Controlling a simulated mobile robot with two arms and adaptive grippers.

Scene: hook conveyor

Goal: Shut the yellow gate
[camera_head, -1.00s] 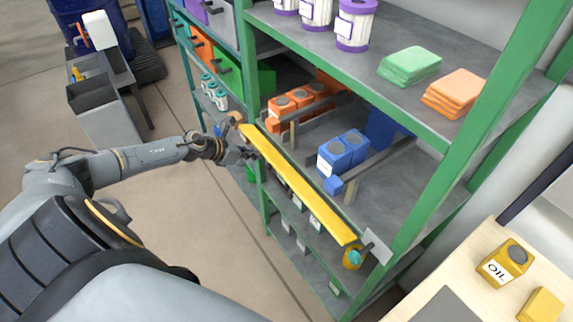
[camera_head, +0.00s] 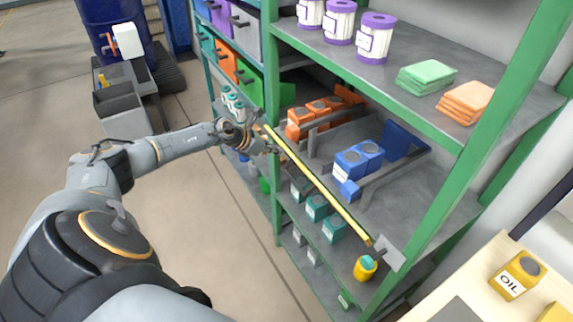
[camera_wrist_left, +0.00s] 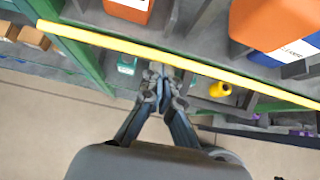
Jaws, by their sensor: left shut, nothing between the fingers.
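The yellow gate (camera_head: 318,186) is a long thin bar across the front of the middle shelf. Its right end meets a grey bracket (camera_head: 391,252) by the right green post, and its left end lies by the left green post. My left gripper (camera_head: 272,147) is shut and empty at the left end of the gate. In the wrist view its fingertips (camera_wrist_left: 163,72) are right at the bar's near edge; I cannot tell if they touch. My right gripper is not in view.
Orange canisters (camera_head: 301,124) and blue canisters (camera_head: 350,166) stand on the shelf behind the gate. Teal boxes (camera_head: 318,208) and a yellow container (camera_head: 365,268) are below it. A wooden table (camera_head: 478,285) with an oil can (camera_head: 517,274) is at right. The left floor is open.

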